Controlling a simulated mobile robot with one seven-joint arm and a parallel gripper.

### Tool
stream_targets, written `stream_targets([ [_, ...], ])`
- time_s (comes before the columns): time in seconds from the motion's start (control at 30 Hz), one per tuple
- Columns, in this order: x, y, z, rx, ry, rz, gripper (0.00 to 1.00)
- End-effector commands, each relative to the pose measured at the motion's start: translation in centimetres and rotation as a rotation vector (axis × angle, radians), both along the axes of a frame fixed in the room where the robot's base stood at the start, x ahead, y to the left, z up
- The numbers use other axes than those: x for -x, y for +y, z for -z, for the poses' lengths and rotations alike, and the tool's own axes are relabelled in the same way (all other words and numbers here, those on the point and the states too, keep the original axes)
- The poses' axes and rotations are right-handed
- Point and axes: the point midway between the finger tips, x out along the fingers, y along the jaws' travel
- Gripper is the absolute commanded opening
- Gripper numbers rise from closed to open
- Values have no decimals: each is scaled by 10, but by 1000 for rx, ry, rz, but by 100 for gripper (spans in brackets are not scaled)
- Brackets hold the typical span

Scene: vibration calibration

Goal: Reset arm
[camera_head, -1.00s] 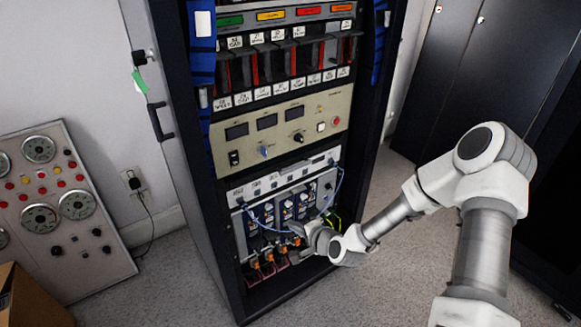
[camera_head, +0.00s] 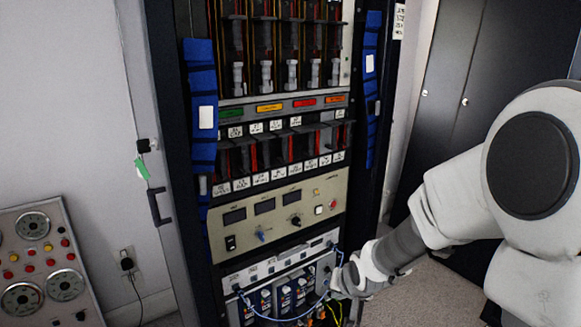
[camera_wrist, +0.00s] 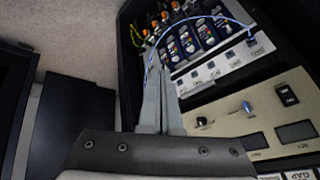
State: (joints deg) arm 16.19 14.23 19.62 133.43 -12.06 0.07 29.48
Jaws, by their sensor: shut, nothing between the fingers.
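My gripper (camera_wrist: 160,95) shows in the wrist view with its two grey fingers together and nothing between them. The fingers point toward the lower part of the equipment rack, near a blue cable (camera_wrist: 222,20) and a row of orange-tipped connectors (camera_wrist: 165,22). I cannot tell from this view whether the fingers touch the cable. In the head view my arm (camera_head: 440,205) reaches in from the right, and its wrist (camera_head: 350,280) is at the rack's lower right edge. The gripper's fingertips are not clear there.
The rack (camera_head: 165,110) stands open in the middle, with a beige panel (camera_head: 285,215) of knobs and displays. A gauge panel (camera_head: 40,265) leans at the lower left. Dark cabinets (camera_head: 465,75) stand at the right. Carpet (camera_head: 425,295) shows between rack and arm.

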Motion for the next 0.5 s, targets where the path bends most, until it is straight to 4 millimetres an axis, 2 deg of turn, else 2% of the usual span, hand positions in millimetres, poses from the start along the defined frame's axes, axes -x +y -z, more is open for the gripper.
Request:
stream_targets([
  [0.03,7,-4,-17,38,-6,-9,0],
  [0.2,38,-20,-61,147,11,-37,0],
  [0.5,110,-34,-127,252,38,-83,0],
])
